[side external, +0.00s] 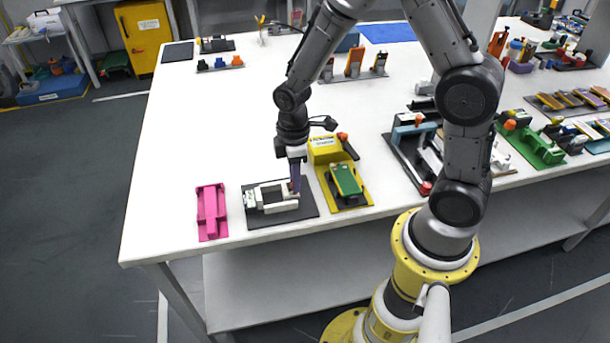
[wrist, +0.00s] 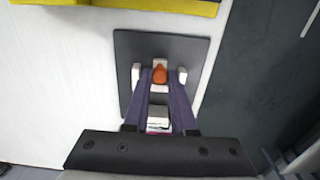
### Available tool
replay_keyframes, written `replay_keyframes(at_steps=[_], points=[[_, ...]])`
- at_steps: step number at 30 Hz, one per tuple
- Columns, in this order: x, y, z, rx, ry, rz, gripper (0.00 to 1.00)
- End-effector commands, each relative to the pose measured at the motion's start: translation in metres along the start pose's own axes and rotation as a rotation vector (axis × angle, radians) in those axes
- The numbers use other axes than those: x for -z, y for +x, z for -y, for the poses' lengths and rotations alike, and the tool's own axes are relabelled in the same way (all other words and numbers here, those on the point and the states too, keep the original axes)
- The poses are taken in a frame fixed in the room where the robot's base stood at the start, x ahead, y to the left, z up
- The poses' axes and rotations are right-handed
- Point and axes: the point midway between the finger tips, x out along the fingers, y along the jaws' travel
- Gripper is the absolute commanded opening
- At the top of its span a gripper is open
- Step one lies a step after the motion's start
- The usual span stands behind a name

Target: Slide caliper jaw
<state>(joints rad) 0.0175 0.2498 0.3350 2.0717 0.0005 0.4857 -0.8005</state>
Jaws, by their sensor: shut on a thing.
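The caliper (side external: 270,197) is a white and pale grey fixture on a dark base plate (side external: 310,206) near the table's front edge. My gripper (side external: 294,188) reaches down onto its right part. In the wrist view, the two purple fingers of my gripper (wrist: 160,76) close in on an orange knob (wrist: 159,77) of the caliper jaw. White upright parts (wrist: 136,74) stand on both sides of the knob, and a white block (wrist: 158,117) shows between the fingers. In the side view the fingers hide the knob. The exact contact is partly covered.
A pink fixture (side external: 212,210) stands to the left. A yellow fixture with a green block (side external: 345,179) stands close on the right. Bare white table (side external: 200,130) lies behind the caliper. The table's front edge is close.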

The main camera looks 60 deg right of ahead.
Motion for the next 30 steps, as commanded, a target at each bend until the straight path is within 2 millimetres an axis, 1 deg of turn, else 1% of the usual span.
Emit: replay_keyframes(at_steps=[1, 7, 8, 12, 13, 23, 26, 29, 30], points=[[0.003, -0.001, 0.000, -0.002, -0.002, -0.002, 0.00], [0.002, -0.001, -0.001, -0.002, 0.000, -0.002, 0.00], [0.002, -0.001, -0.001, -0.002, 0.000, -0.002, 0.28], [0.002, -0.001, -0.001, -0.002, 0.000, -0.001, 0.53], [0.002, -0.001, 0.000, -0.002, 0.000, -0.001, 0.55], [0.002, -0.003, -0.001, -0.002, 0.000, -0.002, 0.55], [0.002, -0.012, -0.001, -0.004, 0.000, -0.004, 0.55], [0.002, -0.028, -0.001, -0.006, 0.000, -0.006, 0.55], [0.003, -0.036, -0.001, -0.006, 0.000, -0.006, 0.55]])
